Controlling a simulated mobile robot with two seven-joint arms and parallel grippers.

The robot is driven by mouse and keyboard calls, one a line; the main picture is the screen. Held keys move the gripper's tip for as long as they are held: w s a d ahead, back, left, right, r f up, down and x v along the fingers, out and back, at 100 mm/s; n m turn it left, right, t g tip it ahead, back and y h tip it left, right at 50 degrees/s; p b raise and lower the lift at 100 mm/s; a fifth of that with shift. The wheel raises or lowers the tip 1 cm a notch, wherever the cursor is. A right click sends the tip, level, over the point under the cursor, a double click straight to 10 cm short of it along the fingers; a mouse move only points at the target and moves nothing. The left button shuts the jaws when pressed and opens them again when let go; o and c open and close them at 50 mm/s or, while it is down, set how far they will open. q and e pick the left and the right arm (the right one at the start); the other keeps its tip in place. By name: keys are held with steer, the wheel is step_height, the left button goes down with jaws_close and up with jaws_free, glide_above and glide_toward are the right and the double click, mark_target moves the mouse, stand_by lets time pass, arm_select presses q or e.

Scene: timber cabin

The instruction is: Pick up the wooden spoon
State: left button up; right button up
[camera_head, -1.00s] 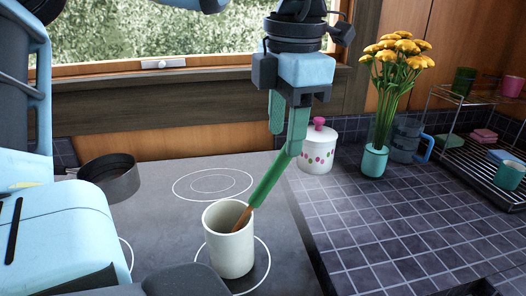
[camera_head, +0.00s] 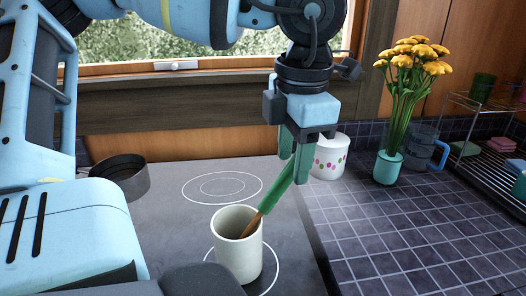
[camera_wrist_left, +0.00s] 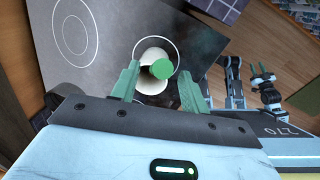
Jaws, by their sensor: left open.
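The wooden spoon (camera_head: 270,196) has a green handle and a brown lower part. It leans up and to the right out of a white cup (camera_head: 238,262), its lower end hidden inside. My left gripper (camera_head: 293,170) points down over the handle's upper end, green fingers apart. In the left wrist view the round handle end (camera_wrist_left: 161,69) shows between the two open fingertips (camera_wrist_left: 157,74), with the cup (camera_wrist_left: 152,56) beyond. The handle is not gripped. In that view a small, distant gripper (camera_wrist_left: 258,68) with green fingers, apparently my right one, shows at the right.
The cup stands on a dark cooktop (camera_head: 190,222). A dark pan (camera_head: 122,178) is at the left. A dotted white jar (camera_head: 331,160) and a flower vase (camera_head: 387,168) stand behind to the right. A dish rack (camera_head: 480,150) is at the far right. The tiled counter (camera_head: 400,240) in front is clear.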

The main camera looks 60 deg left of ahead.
mark_target(283, 182)
arm_select(q)
steer(key=shift+a+f, duration=0.15)
steer(key=shift+f, duration=0.75)
steer(key=shift+a+f, duration=0.1)
steer(key=shift+f, duration=0.75)
steer(key=shift+s, duration=0.1)
jaws_close()
steer(key=shift+r, duration=0.15)
